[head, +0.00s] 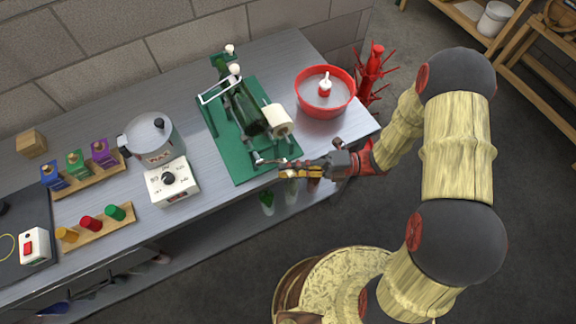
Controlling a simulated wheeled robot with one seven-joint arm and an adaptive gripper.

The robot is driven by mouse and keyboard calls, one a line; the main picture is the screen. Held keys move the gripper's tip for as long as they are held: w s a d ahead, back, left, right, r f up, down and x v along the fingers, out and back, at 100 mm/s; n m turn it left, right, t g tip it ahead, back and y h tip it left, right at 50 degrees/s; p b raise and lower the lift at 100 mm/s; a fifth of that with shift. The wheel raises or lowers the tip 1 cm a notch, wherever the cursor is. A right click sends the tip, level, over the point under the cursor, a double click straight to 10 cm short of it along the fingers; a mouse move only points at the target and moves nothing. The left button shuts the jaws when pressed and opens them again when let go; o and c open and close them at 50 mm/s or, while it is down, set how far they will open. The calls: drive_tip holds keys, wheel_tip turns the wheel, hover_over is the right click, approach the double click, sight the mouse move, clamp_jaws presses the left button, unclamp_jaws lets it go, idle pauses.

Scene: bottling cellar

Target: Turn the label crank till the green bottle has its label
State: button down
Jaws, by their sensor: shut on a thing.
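The labelling machine has a green base plate (222,150) on the steel bench. The green bottle (246,112) lies in its frame; I see no label on the part that shows. A cream label roll (276,119) sits at the bottle's right. The metal label crank (262,161) is at the plate's near edge. My gripper (284,171) reaches in from the right and is shut at the crank, its fingers hiding the handle. The exact grip on the handle is too small to see.
A red bowl (311,104) holding a red-and-white item stands behind my gripper. A red bottle tree (372,75) is beyond the bench end. A steel pot (151,141), a white dial box (172,184) and racks of coloured pieces (90,180) stand to the left.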

drive_tip(key=c, duration=1.8)
unclamp_jaws()
drive_tip(key=shift+o, duration=0.2)
drive_tip(key=w+d, duration=0.1)
drive_tip(key=d, duration=1.1)
drive_tip(key=shift+w+f, duration=0.15)
drive_tip(key=shift+w, duration=0.25)
drive_tip(key=shift+a, duration=0.1)
